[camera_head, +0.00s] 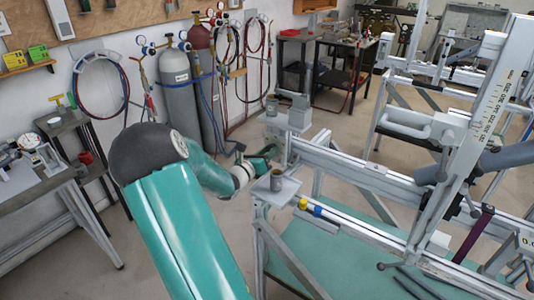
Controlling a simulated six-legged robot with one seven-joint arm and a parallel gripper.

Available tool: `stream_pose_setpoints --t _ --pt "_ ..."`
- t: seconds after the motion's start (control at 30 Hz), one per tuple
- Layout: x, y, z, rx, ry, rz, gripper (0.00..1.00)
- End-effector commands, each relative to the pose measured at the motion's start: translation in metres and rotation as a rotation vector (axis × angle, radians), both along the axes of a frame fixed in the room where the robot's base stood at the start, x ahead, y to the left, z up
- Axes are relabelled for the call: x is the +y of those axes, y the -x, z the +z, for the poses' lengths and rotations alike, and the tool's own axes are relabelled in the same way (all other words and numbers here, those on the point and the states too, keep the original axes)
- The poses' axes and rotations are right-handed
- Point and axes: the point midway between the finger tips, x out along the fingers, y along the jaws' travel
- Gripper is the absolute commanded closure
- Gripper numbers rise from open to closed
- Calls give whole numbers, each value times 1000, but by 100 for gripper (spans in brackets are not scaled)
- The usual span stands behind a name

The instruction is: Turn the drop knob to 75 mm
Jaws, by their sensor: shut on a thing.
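My teal arm reaches in from the bottom, and my gripper (268,158) is at the near left end of the jig's upper rail (345,172). It is shut on a small part at that end, which looks like the drop knob. The fingers and their small size hide the knob's shape and any marking on it. A white scale plate (492,108) with black numbers stands tilted on the jig's upright at the right. Its reading is too small to make out, and I cannot tell whether it belongs to the knob.
Gas cylinders (179,95) and hoses line the wall behind. A bench (45,195) stands at the left, with open floor between.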

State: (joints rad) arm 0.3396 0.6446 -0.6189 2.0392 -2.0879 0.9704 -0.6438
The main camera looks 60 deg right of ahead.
Motion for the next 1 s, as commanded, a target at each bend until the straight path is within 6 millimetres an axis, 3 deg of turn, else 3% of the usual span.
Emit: stream_pose_setpoints --t 0.03,0.07,0.13,0.57,1.0 --pt "0 0 0 1 0 0 88" --pt "0 0 0 1 0 0 60" --pt "0 0 0 1 -1 1 46" --pt "10 -2 0 1 0 2 45" --pt "99 -17 0 0 -2 5 45"
